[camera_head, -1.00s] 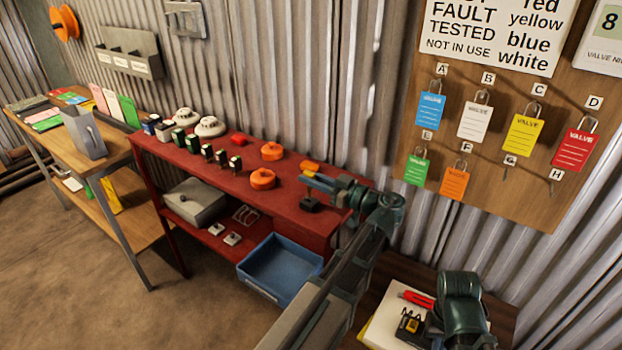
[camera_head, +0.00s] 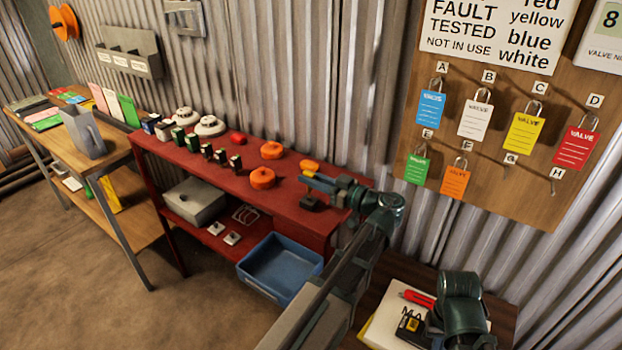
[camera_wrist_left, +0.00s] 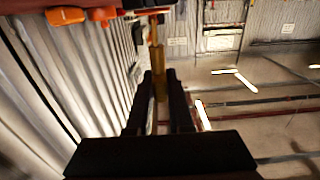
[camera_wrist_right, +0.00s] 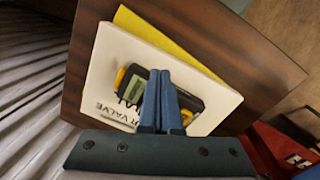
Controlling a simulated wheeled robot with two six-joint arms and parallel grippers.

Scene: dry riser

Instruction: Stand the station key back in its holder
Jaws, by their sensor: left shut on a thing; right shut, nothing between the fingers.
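My left gripper (camera_head: 318,184) is over the far right end of the red bench, with its blue fingers pointing left. In the left wrist view its dark fingers (camera_wrist_left: 160,92) are shut on a slim brass-coloured piece (camera_wrist_left: 160,76), which looks like the station key. A small black block (camera_head: 311,203), perhaps the holder, sits on the bench just below the left fingers. I cannot tell whether the key touches it. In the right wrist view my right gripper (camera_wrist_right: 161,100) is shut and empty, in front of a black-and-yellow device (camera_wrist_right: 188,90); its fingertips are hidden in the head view.
The red bench (camera_head: 222,179) carries orange discs (camera_head: 262,178), dark stamp-like pieces and white domes. A yellow-orange piece (camera_head: 309,167) lies behind the left fingers. A blue bin (camera_head: 279,268) stands below. A wooden stand (camera_head: 500,310) holds a white booklet. A padlock board (camera_head: 540,200) hangs right.

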